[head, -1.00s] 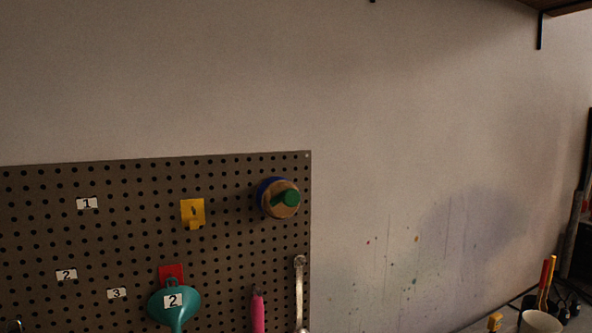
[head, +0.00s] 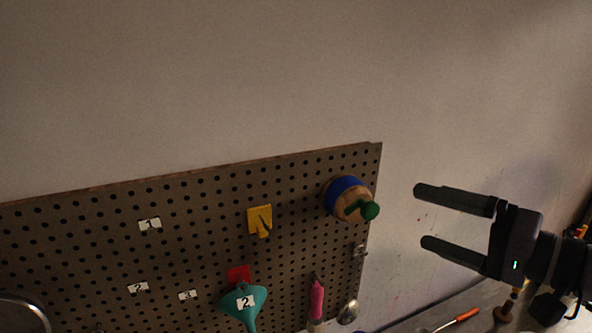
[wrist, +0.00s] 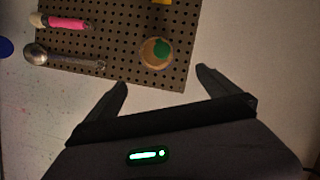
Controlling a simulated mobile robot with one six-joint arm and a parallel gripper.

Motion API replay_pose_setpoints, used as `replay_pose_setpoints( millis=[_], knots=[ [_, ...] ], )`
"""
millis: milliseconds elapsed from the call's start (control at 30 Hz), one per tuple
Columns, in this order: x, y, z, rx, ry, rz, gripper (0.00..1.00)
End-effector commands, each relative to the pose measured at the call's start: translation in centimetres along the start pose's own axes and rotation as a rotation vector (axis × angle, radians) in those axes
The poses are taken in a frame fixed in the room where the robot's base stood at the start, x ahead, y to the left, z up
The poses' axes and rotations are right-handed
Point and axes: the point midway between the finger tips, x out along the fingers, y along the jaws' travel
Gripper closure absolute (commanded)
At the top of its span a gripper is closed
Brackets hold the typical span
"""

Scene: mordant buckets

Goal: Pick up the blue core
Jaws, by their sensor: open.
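The blue core (head: 345,188) is a round piece with a blue band and a tan front face. It hangs at the upper right corner of the pegboard (head: 200,205), on a green peg (head: 369,210) that sticks out from its face. My gripper (head: 420,216) is open and empty, to the right of the core and apart from it, its two fingers pointing left. In the wrist view the tan face of the core (wrist: 150,56) with the green peg (wrist: 162,48) shows beyond the fingertips, roughly between them. The blue band is hard to make out there.
A yellow hook (head: 259,219), a teal funnel (head: 243,302) on a red hook (head: 238,274), a pink-handled tool (head: 317,299) and a metal spoon (head: 348,312) are on the board. The wall above is bare. A bench with an orange-handled tool (head: 466,314) lies at lower right.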

Motion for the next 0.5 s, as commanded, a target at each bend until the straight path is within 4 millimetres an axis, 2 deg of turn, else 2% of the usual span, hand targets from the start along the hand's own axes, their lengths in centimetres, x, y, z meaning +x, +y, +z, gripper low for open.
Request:
replay_pose_setpoints(
  millis=[100,233,300,500],
  knots=[
    [3.7,-0.4,0.2,0.001,-0.01,-0.002,0.0],
    [7.5,-0.3,0.1,0.001,-0.01,-0.001,0.0],
    [9.0,-0.2,0.1,0.002,-0.009,0.001,0.0],
    [11.7,0.0,0.0,0.004,-0.007,0.001,0.0]
  ],
)
